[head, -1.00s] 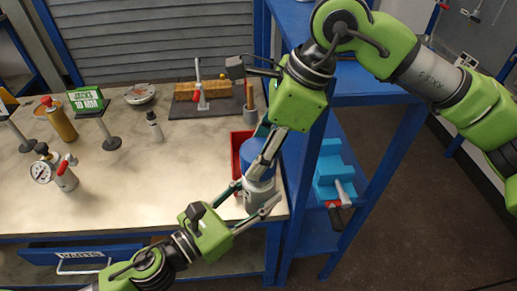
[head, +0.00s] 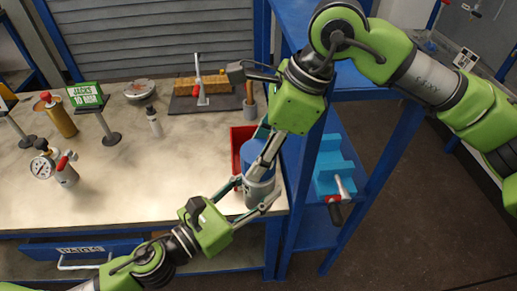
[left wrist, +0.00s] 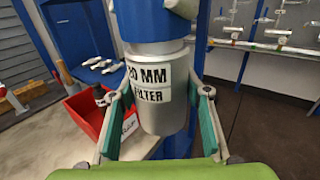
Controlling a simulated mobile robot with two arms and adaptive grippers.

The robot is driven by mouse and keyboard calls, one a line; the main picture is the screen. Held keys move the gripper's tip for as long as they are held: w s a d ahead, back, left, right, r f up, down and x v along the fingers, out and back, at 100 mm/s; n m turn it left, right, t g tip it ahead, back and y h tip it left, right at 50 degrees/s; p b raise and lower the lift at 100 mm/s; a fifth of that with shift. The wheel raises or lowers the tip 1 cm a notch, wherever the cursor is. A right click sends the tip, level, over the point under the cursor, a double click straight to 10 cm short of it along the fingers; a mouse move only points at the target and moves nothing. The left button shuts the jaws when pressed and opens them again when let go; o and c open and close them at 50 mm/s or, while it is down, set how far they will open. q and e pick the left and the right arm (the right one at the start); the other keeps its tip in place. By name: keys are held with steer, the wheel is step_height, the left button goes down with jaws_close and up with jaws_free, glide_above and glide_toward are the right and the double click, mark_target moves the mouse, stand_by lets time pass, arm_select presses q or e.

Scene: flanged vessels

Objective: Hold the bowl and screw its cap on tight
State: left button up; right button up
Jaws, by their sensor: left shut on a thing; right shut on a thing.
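The bowl (left wrist: 165,112) is a light grey cylinder with a label ending in "0 MM FILTER" in the left wrist view. In the head view it is upright and partly hidden near the bench's right edge (head: 263,188). My left gripper (head: 256,196) is shut on the bowl, one finger on each side. The blue cap (left wrist: 150,27) sits on top of the bowl, with a grey band below it, and also shows in the head view (head: 252,150). My right gripper (head: 263,152) reaches down from above and is shut on the cap. Its fingers hide part of the cap.
A red bin (head: 237,149) stands right behind the bowl. A blue shelf frame (head: 375,170) with a light blue bin (head: 330,172) is close on the right. A gauge (head: 42,168), bottles and a sign (head: 86,96) stand on the bench's left. The bench middle is clear.

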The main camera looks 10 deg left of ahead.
steer(key=shift+f, duration=0.35)
steer(key=m+t, duration=0.2)
steer(key=m, duration=0.3)
steer(key=shift+m, duration=0.4)
steer(key=m, duration=0.2)
steer(key=m+t+h, duration=0.1)
steer(key=m, duration=0.1)
steer(key=shift+a+t, duration=0.1)
steer(key=shift+t, duration=0.2)
steer(key=m+h, duration=0.1)
steer(key=m, duration=0.1)
steer(key=m+t+h, duration=0.1)
steer(key=m, duration=0.2)
steer(key=m+h, duration=0.2)
steer(key=m, duration=0.3)
steer(key=shift+m, duration=0.4)
steer(key=m, duration=0.2)
steer(key=m+h, duration=0.1)
steer(key=m, duration=0.1)
steer(key=shift+w+h, duration=0.1)
steer(key=shift+h, duration=0.2)
steer(key=m+g+h, duration=0.1)
steer(key=m, duration=0.3)
steer(key=shift+m, duration=0.3)
steer(key=m+g, duration=0.1)
steer(key=m, duration=0.2)
steer(key=m+g+h, duration=0.1)
steer(key=m, duration=0.2)
steer(key=shift+m+g, duration=0.4)
